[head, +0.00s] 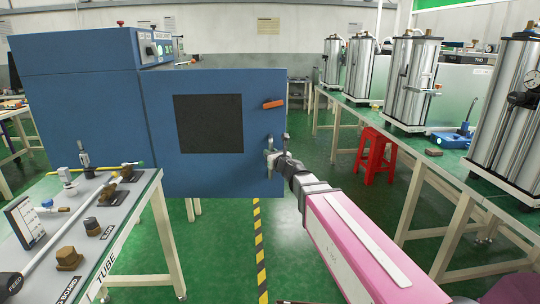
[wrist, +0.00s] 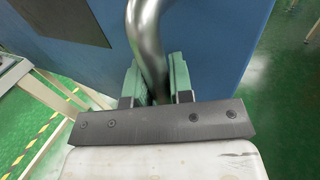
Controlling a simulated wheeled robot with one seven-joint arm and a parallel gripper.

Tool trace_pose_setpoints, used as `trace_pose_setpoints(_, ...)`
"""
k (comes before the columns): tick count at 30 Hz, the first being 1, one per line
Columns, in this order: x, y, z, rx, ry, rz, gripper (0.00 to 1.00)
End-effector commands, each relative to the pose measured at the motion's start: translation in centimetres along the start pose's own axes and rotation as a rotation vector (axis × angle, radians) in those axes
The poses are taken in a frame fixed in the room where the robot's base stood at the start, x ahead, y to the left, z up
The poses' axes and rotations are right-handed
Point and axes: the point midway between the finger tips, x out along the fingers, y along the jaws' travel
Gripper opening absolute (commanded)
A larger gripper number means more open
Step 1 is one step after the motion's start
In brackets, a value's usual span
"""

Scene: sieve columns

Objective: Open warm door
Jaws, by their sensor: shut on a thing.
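The blue oven-like cabinet (head: 75,120) stands at the left, with its door (head: 215,170) facing me. The door has a dark square window (head: 209,124) and an orange latch (head: 273,104) near its right edge. A curved metal door handle (wrist: 149,45) fills the middle of the wrist view, against the blue door (wrist: 205,50). My gripper (head: 273,154) is at the door's right edge, below the orange latch. In the wrist view its green-padded fingers (wrist: 155,85) are on both sides of the handle and shut on it. How far the door stands from its frame is unclear.
A grey bench (head: 130,200) with fittings and pipes stands at the lower left. A long table (head: 450,155) with several steel columns runs along the right. A red stool (head: 376,153) stands beside it. Green floor with a striped line (head: 259,240) lies between.

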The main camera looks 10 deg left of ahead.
Motion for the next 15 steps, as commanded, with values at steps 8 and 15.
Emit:
trace_pose_setpoints(8, -0.29, -0.59, -0.12, -0.003, 0.006, -0.021, 0.46)
trace_pose_setpoints(15, -0.39, -0.41, -0.1, -0.001, 0.005, -0.017, 0.46)
